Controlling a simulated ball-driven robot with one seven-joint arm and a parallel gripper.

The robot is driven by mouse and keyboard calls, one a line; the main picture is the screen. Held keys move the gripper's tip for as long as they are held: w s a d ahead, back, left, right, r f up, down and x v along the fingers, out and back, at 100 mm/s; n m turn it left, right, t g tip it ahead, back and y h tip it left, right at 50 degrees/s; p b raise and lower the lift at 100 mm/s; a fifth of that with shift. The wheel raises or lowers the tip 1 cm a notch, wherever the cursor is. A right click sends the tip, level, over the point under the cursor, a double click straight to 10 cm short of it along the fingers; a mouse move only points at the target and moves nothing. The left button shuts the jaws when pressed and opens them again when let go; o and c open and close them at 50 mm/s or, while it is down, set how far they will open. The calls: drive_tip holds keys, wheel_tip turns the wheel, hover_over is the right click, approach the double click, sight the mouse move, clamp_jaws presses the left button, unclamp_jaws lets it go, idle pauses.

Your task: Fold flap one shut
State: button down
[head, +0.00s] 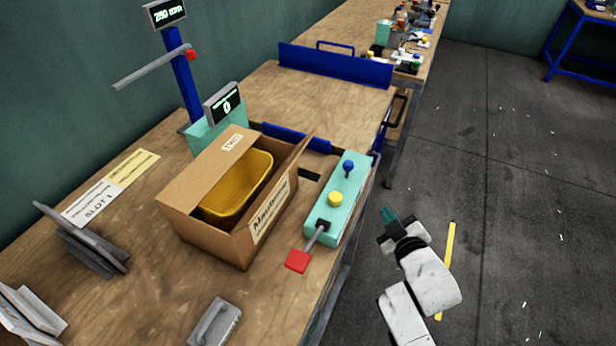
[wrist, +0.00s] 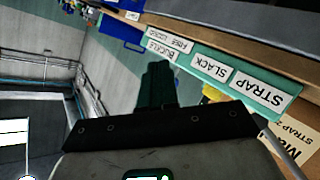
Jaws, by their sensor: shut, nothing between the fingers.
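An open cardboard box (head: 222,238) stands on the wooden table in the head view. A yellow bin (head: 238,190) sits inside it. A flap with a small label (head: 214,152), which seems to read TWO, lies along the box's far left side. Another flap (head: 285,163) stands raised along the right side, seen nearly edge-on; I cannot read a number on it. My gripper (head: 389,216) is shut and empty, well right of the box, past the table edge and above the floor. Its dark green fingers (wrist: 157,86) show together in the wrist view.
A teal control panel (head: 344,190) with blue and yellow knobs and a red-ended lever (head: 298,260) lies between box and gripper. A blue post (head: 183,85) with a bar stands behind. Grey metal parts (head: 82,243) lie left. Labels STRAP (wrist: 262,92) and SLACK (wrist: 211,68) show in the wrist view.

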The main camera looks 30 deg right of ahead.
wheel_tip(320, 180, up, 3)
drive_tip(key=w+n+t, duration=0.2)
drive_tip(key=w+t, duration=0.1)
drive_tip(key=n+t+y+p, duration=0.1)
drive_tip(key=n+t+y, duration=0.3)
drive_tip(key=n+y, duration=1.6)
approach(278, 176)
wheel_tip(278, 176, up, 6)
drive_tip(key=w, duration=0.3)
drive_tip(key=shift+w+a+r, duration=0.2)
drive_tip(key=shift+w+a, duration=0.05)
drive_tip(key=shift+w, duration=0.1)
drive_tip(key=shift+p, duration=0.3)
